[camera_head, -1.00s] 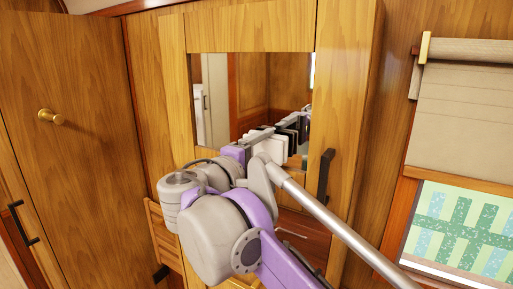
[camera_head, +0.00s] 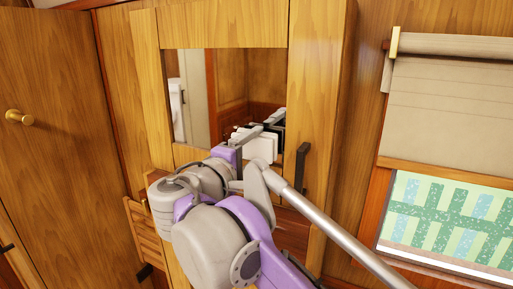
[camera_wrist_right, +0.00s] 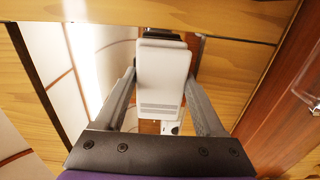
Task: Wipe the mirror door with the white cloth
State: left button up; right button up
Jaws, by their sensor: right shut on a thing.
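The mirror door (camera_head: 322,70) is a wood-framed cabinet door with a mirror pane (camera_head: 230,75) and a dark handle (camera_head: 302,168) on its right side. My right gripper (camera_head: 258,140) is at the lower right part of the pane. It is shut on the white cloth (camera_head: 262,150), which looks like a flat, pad-like block. In the right wrist view the cloth (camera_wrist_right: 160,85) stands between the two fingers of my right gripper (camera_wrist_right: 160,90), in front of the mirror. I cannot tell whether the cloth touches the glass. My left gripper is not in view.
A wooden door with a brass knob (camera_head: 20,119) is at the left. A drawer front (camera_head: 146,235) sits low, left of my arm. A rolled blind (camera_head: 455,100) and a patterned window panel (camera_head: 450,215) are at the right. My right arm hides much of the area below the mirror.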

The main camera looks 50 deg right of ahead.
aim_at(223, 136)
jog(key=shift+w+a, duration=0.45)
jog(key=shift+w, duration=1.15)
jog(key=shift+w+a, duration=0.4)
jog(key=shift+w, duration=1.25)
jog(key=shift+w+a, duration=0.45)
jog(key=shift+w, duration=1.15)
jog(key=shift+s+d, duration=0.45)
jog(key=shift+s, duration=1.3)
jog(key=shift+s+d, duration=0.5)
jog(key=shift+s, duration=1.3)
jog(key=shift+s+d, duration=0.45)
jog(key=shift+s, duration=1.3)
jog(key=shift+w+a, duration=0.5)
jog(key=shift+w, duration=1.25)
jog(key=shift+w+a, duration=0.5)
jog(key=shift+w, duration=1.3)
jog(key=shift+w+a, duration=0.5)
jog(key=shift+w, duration=1.25)
jog(key=shift+s, duration=0.1)
jog(key=v, duration=0.6)
jog(key=shift+v, duration=1.55)
